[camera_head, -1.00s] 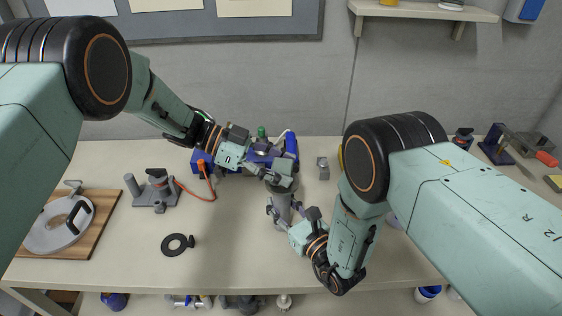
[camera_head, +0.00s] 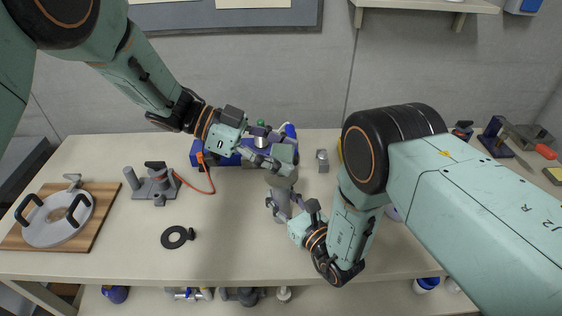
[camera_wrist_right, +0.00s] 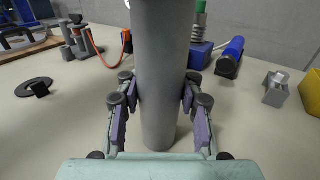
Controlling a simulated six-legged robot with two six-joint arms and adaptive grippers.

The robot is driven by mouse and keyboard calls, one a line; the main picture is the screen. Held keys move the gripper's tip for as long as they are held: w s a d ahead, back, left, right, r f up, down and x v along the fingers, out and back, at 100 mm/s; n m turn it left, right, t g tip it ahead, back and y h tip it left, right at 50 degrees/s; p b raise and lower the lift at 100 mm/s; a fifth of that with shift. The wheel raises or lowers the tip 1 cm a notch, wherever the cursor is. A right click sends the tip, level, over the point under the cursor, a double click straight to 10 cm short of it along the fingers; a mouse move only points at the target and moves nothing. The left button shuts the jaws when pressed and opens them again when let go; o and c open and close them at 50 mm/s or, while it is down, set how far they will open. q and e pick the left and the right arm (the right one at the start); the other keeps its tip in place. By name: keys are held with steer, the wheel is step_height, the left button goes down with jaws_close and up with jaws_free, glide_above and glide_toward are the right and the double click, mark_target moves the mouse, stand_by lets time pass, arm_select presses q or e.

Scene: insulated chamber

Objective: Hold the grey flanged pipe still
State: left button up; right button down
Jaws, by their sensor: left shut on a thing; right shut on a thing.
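The grey flanged pipe (camera_head: 280,182) stands upright near the middle of the bench in the head view. My right gripper (camera_head: 283,205) is shut around its lower shaft, coming from the lower right. In the right wrist view the grey shaft (camera_wrist_right: 164,75) rises between the two finger pads, which press it from both sides. My left gripper (camera_head: 268,161) is at the pipe's top end, shut on a short grey piece (camera_head: 285,154) directly above the flange. Whether that piece touches the pipe cannot be told. The pipe's top is outside the wrist view.
A blue device (camera_head: 225,156) with an orange cable stands behind the pipe. A small metal block (camera_head: 322,161) is to its right. At left are a black ring (camera_head: 174,238), a grey fixture (camera_head: 151,184) and a round lidded plate on a wooden board (camera_head: 101,223). The front middle of the bench is clear.

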arm_select(q)
steer(key=shift+r, duration=1.35)
arm_select(e)
steer(key=shift+s+f, duration=0.2)
steer(key=shift+f, duration=0.1)
steer(key=c, duration=1.4)
jaws_free()
arm_select(q)
steer(key=shift+w, duration=0.15)
arm_select(e)
steer(key=o, duration=0.4)
steer(key=shift+w+r, duration=0.1)
steer(key=shift+w, duration=0.15)
steer(key=shift+o, duration=1.1)
steer(key=shift+r, duration=0.1)
steer(key=shift+s+d, duration=0.1)
steer(key=shift+s, duration=0.1)
